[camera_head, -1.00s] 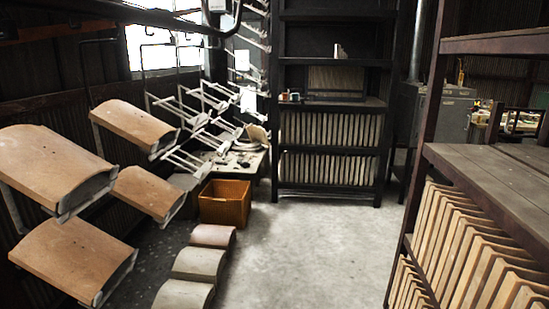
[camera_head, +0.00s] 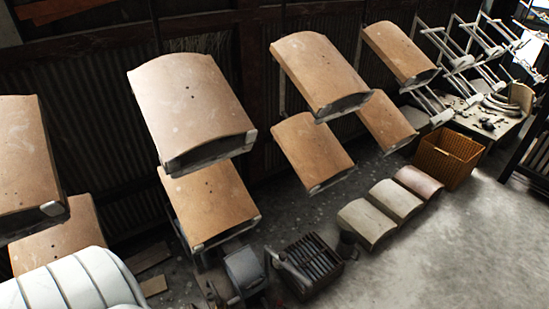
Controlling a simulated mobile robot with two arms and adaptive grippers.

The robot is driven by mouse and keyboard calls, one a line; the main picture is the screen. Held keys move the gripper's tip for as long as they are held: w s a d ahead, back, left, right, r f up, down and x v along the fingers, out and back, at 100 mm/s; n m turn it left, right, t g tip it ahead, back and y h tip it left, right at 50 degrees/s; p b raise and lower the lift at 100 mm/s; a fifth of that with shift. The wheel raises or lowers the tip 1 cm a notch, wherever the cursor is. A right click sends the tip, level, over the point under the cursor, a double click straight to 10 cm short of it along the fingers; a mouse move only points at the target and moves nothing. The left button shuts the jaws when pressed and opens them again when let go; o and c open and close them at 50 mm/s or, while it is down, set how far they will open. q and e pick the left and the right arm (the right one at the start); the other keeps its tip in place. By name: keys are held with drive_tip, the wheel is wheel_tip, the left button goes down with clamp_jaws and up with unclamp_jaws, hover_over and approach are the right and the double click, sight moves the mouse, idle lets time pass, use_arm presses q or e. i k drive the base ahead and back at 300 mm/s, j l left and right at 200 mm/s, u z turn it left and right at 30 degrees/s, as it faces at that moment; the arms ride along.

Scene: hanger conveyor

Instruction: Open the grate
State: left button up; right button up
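A dark slatted grate (camera_head: 313,258) sits low on the floor at the bottom middle of the head view. It looks like a small black box with parallel bars on top. A light grey handle-like bar lies along its left side. I cannot tell whether the grate is hinged there. The bars look level and closed over the box. Neither of my grippers shows in the head view.
Curved tan tiles (camera_head: 192,103) hang on racks along the wall above the grate. A grey metal unit (camera_head: 245,268) stands just left of it. Three curved tiles (camera_head: 396,200) lie on the floor to the right, beside an orange crate (camera_head: 447,157). The floor (camera_head: 450,255) at right is clear.

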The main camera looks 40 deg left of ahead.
sight(309, 255)
drive_tip(key=u, duration=1.1)
